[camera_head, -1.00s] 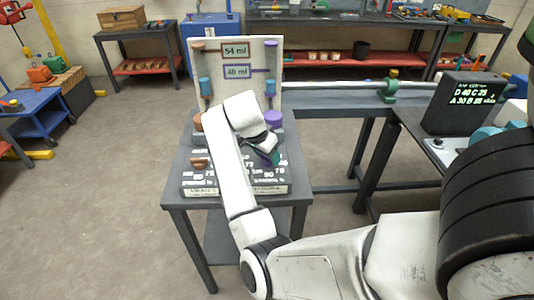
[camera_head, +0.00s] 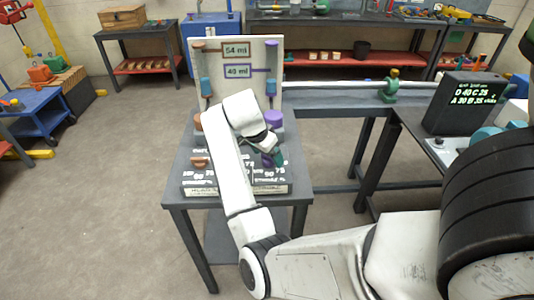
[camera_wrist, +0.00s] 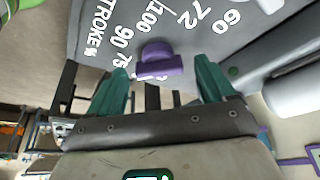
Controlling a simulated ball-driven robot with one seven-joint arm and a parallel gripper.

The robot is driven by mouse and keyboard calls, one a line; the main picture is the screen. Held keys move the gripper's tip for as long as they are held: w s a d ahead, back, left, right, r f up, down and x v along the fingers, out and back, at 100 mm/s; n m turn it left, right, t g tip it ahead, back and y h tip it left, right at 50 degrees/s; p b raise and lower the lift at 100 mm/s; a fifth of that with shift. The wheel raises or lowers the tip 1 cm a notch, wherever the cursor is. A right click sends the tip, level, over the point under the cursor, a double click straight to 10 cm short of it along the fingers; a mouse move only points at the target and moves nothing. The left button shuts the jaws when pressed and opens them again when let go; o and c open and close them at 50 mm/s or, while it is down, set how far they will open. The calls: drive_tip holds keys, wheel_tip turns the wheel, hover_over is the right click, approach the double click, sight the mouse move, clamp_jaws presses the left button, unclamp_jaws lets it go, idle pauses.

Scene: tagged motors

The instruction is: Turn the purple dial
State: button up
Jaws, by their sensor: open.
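The purple dial (camera_wrist: 162,62) is a round knob with a raised bar, on a grey panel with white numbers such as 60, 72, 90 and 100. In the head view a small part of the purple dial (camera_head: 267,160) shows beside my fingers. My gripper (camera_wrist: 160,80) has two green fingers, apart, on either side of the dial's near edge in the wrist view. Nothing is held between them. Whether a finger touches the dial, I cannot tell. In the head view my gripper (camera_head: 276,155) is low over the right half of the panel.
An upright white board (camera_head: 236,90) with readouts in ml stands behind the panel. A purple cylinder (camera_head: 274,118) and an orange dial (camera_head: 199,162) are close to my arm. The grey table (camera_head: 180,197) bears them. A dark display box (camera_head: 465,103) stands at right.

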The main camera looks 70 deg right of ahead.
drive_tip(key=shift+r, duration=0.1)
drive_tip(key=v, duration=1)
drive_tip(key=shift+r+p, duration=0.3)
drive_tip(key=shift+a+f, duration=0.1)
